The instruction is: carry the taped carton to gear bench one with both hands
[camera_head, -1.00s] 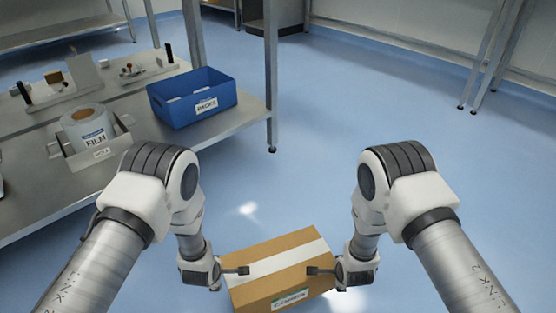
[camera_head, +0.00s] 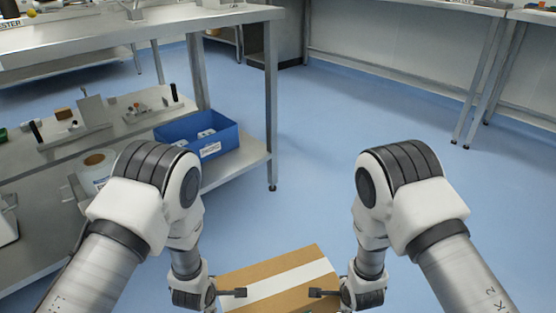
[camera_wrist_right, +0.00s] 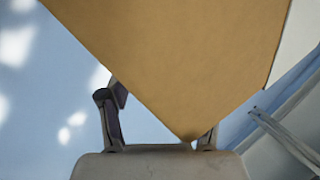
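The taped carton (camera_head: 277,280) is a brown box with a pale tape strip along its top. It is between my two hands at the bottom of the head view, its lower part cut off. My left gripper (camera_head: 240,292) is at its left side, one dark finger reaching over the top; its other finger is hidden. My right gripper (camera_head: 317,292) is at the right side in the same way. In the right wrist view its fingers are spread apart, with a corner of the carton (camera_wrist_right: 190,60) between them. Which bench is gear bench one cannot be told.
A steel bench (camera_head: 130,36) with a lower shelf stands at the left. The shelf holds a blue bin (camera_head: 205,148), a film roll (camera_head: 97,165) partly behind my left arm, and small fixtures. More benches (camera_head: 400,12) line the back right. The blue floor (camera_head: 310,150) ahead is clear.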

